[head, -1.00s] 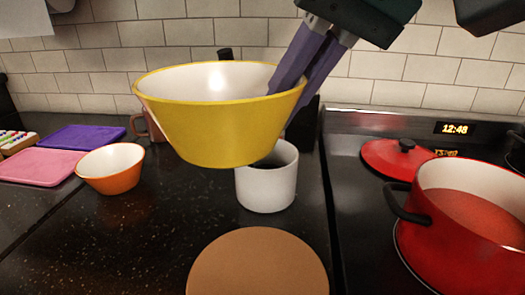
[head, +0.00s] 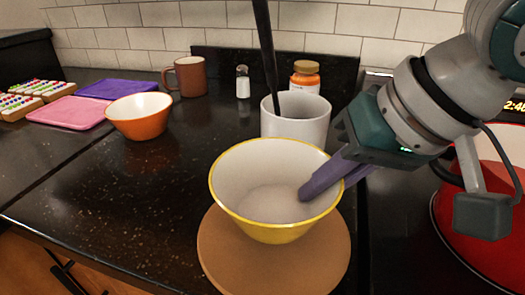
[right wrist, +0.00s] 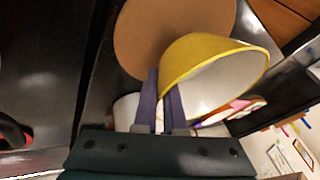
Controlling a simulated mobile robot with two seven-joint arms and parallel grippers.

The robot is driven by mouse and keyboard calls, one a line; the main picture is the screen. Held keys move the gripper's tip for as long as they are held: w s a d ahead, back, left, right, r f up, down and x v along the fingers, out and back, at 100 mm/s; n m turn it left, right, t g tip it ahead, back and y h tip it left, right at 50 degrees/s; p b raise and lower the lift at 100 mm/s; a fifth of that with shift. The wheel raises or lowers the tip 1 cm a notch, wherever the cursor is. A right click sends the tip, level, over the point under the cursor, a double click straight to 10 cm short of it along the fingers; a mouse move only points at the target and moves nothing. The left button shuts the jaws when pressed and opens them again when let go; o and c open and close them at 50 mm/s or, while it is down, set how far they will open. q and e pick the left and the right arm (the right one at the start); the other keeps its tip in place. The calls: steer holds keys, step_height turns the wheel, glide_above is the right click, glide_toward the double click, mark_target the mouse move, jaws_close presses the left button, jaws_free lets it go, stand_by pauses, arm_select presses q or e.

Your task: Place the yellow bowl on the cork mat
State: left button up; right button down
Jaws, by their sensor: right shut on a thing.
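The yellow bowl (head: 258,195), white inside, is upright over the round brown cork mat (head: 285,272) in the head view. It covers the far part of the mat; I cannot tell whether its base touches it. My right gripper (head: 313,188) reaches in from the right and is shut on the bowl's right rim. In the right wrist view, the gripper's purple fingers (right wrist: 162,95) pinch the rim of the bowl (right wrist: 200,72), with the mat (right wrist: 165,35) behind it. My left gripper is not in view.
A white crock (head: 295,118) with a dark utensil stands right behind the bowl. A red pot (head: 475,230) sits on the stove at right. An orange bowl (head: 139,118), brown mug (head: 188,77), shaker (head: 243,82) and pill bottle (head: 305,78) stand farther back. Counter left of the mat is clear.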

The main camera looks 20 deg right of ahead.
step_height(320, 180, down, 3)
steer(key=shift+r, duration=0.1)
steer(key=c, duration=1.5)
jaws_free()
steer(key=shift+f, duration=0.2)
steer(key=o, duration=0.5)
steer(key=p+v, duration=0.2)
steer(key=v, duration=1)
steer(key=shift+r, duration=0.2)
